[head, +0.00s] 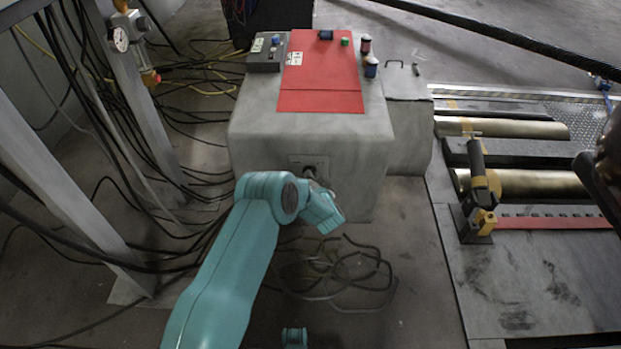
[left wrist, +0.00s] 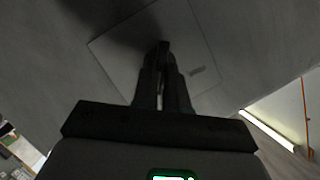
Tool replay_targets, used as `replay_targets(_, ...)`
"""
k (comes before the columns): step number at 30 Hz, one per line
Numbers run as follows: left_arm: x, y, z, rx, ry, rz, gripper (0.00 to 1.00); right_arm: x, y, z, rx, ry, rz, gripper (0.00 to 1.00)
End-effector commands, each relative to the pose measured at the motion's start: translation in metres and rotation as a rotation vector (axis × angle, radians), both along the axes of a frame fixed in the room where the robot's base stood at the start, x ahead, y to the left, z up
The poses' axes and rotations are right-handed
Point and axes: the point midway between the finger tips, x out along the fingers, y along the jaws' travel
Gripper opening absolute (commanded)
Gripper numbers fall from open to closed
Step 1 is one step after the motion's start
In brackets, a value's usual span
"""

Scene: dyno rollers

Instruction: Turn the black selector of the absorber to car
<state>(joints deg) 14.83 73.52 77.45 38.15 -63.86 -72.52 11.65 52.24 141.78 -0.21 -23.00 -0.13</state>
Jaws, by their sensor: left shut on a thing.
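The absorber (head: 255,150) is a big pale grey block with a square plate (head: 319,160) on its front face. The plate also shows in the left wrist view (left wrist: 200,50). The black selector (head: 308,170) sits on the plate and is partly hidden by my gripper and arm. My left gripper (head: 315,178) is at the selector. In the left wrist view its two dark fingers (left wrist: 163,75) are shut on the dark selector (left wrist: 163,47). Its exact angle and any marking for car are too dark and small to read. My right gripper is not in view.
A red sheet (head: 320,90), a grey control box (head: 266,55) and small spools (head: 371,67) lie on the block. Cables (head: 190,140) and a metal frame (head: 140,100) are left. Brass rollers (head: 525,184) lie right. A loose hose (head: 350,275) lies on the floor below.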

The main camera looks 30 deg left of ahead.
Motion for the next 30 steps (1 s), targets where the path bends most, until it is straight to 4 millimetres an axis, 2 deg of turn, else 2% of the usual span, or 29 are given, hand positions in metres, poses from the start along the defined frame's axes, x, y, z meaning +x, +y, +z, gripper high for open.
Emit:
replay_targets(9,0.001,-0.0016,-0.0012,0.087,0.053,-0.001,0.0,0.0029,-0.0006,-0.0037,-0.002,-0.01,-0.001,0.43)
replay_targets(24,0.001,-0.0017,-0.0006,0.103,0.063,-0.002,0.0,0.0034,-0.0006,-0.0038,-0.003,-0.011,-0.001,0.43)
replay_targets(25,0.0011,-0.0017,-0.0007,0.103,0.063,-0.002,0.16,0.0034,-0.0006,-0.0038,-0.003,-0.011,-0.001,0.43)
replay_targets(27,0.001,-0.0017,-0.0006,0.103,0.063,-0.002,0.38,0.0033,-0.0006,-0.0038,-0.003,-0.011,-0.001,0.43)
replay_targets(30,0.001,-0.0015,-0.0008,0.102,0.062,-0.001,0.38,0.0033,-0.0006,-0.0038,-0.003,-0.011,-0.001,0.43)
